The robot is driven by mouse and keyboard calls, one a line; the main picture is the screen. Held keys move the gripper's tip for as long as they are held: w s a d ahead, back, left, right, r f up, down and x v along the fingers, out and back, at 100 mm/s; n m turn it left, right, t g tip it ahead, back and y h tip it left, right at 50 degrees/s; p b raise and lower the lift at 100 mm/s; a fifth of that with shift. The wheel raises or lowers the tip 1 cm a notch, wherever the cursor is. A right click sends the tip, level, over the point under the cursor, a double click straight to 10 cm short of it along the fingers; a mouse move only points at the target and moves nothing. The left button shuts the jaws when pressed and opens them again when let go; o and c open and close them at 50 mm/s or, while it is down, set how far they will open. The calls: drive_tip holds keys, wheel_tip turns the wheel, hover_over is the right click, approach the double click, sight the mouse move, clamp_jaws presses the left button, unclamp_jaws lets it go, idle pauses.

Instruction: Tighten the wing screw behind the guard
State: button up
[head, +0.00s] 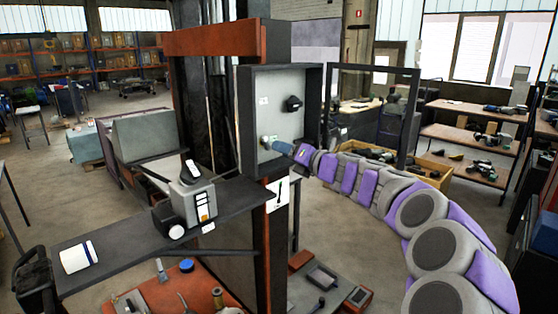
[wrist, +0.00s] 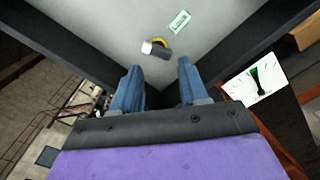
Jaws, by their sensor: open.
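A grey panel in a dark, open-fronted box (head: 245,120) faces me in the head view. A black knob (head: 292,103) sits on its upper right. A small fitting with a pale and yellowish end (head: 267,142) is low on the panel; I cannot tell whether it is the wing screw. In the wrist view a short grey and dark fitting with a yellow arc (wrist: 155,48) lies ahead of the fingertips, apart from them. My gripper (wrist: 157,68) is open and empty, its blue fingers pointing at the panel. In the head view my gripper (head: 284,148) is close to the low fitting.
A dark upright frame (head: 372,70), possibly the guard, stands right of the box. A shelf (head: 110,225) holds a grey device (head: 192,203) and a white roll (head: 78,257). Benches stand behind.

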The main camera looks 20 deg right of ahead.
drive_tip(key=n+b, duration=0.7)
drive_tip(key=w+n+b, duration=0.1)
drive_tip(key=n+b, duration=0.2)
drive_tip(key=n, duration=0.1)
drive_tip(key=shift+w+a+f+b, duration=0.1)
drive_tip(key=shift+a+f+b, duration=0.05)
drive_tip(key=shift+a+b, duration=0.15)
drive_tip(key=shift+w+r+n, duration=0.15)
drive_tip(key=shift+r+n, duration=0.05)
drive_tip(key=shift+n, duration=0.1)
drive_tip(key=shift+w+a+r+p, duration=0.15)
drive_tip(key=shift+w+p, duration=0.1)
drive_tip(key=shift+p, duration=0.25)
drive_tip(key=shift+w, duration=0.3)
drive_tip(key=shift+a+p, duration=0.1)
drive_tip(key=shift+p, duration=0.55)
